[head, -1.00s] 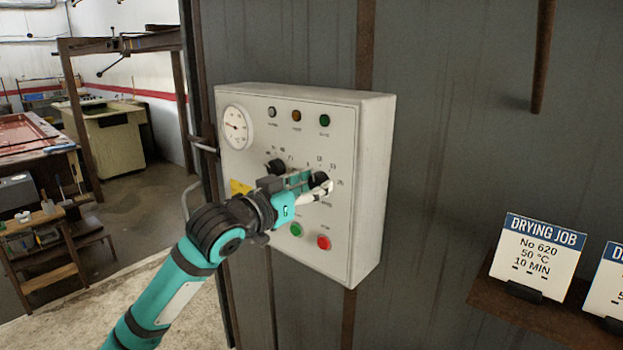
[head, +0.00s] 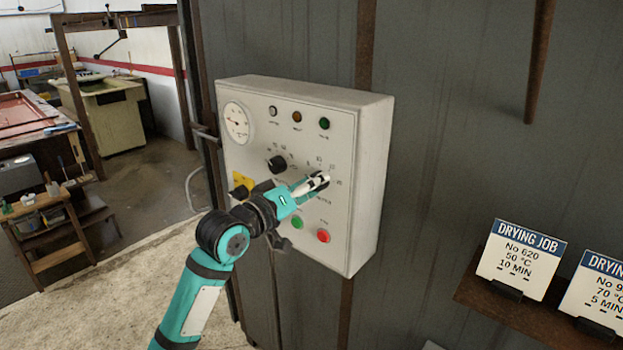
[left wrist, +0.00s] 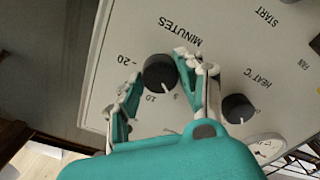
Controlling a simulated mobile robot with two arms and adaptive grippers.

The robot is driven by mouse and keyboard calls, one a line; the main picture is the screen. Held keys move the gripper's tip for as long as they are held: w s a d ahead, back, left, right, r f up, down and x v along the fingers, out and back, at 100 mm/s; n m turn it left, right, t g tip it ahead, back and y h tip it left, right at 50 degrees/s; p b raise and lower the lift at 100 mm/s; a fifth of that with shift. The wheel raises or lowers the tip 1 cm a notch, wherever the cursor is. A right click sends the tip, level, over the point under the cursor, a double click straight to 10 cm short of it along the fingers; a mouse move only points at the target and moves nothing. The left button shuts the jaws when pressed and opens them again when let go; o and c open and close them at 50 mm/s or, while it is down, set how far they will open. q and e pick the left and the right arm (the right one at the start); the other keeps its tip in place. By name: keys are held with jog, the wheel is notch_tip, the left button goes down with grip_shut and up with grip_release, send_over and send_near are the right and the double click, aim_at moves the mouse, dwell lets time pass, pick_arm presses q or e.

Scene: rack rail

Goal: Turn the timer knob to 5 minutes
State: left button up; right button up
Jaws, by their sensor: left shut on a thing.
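The timer knob (left wrist: 160,73) is round and black, below the word MINUTES on the panel in the left wrist view. Scale numbers including 20 and 10 show around it; I cannot read its pointer surely. My left gripper (left wrist: 156,80) is shut on this knob, one finger on each side. In the head view the left gripper (head: 317,183) is at the right part of the control box (head: 286,120), and its fingers hide most of the knob. The right gripper is not in view.
A second black knob, for heat (left wrist: 238,107), sits beside the timer knob. A green button (head: 297,223) and a red button (head: 323,236) are below the gripper. A dial gauge (head: 236,122) is at upper left. Drying job cards (head: 520,258) stand on a shelf at right.

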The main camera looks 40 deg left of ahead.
pick_arm(q)
jog(key=shift+f, duration=0.1)
dwell(0.4)
jog(key=o, duration=1.2)
jog(key=shift+c, duration=0.2)
jog(key=s+a, duration=0.1)
jog(key=s, duration=1.1)
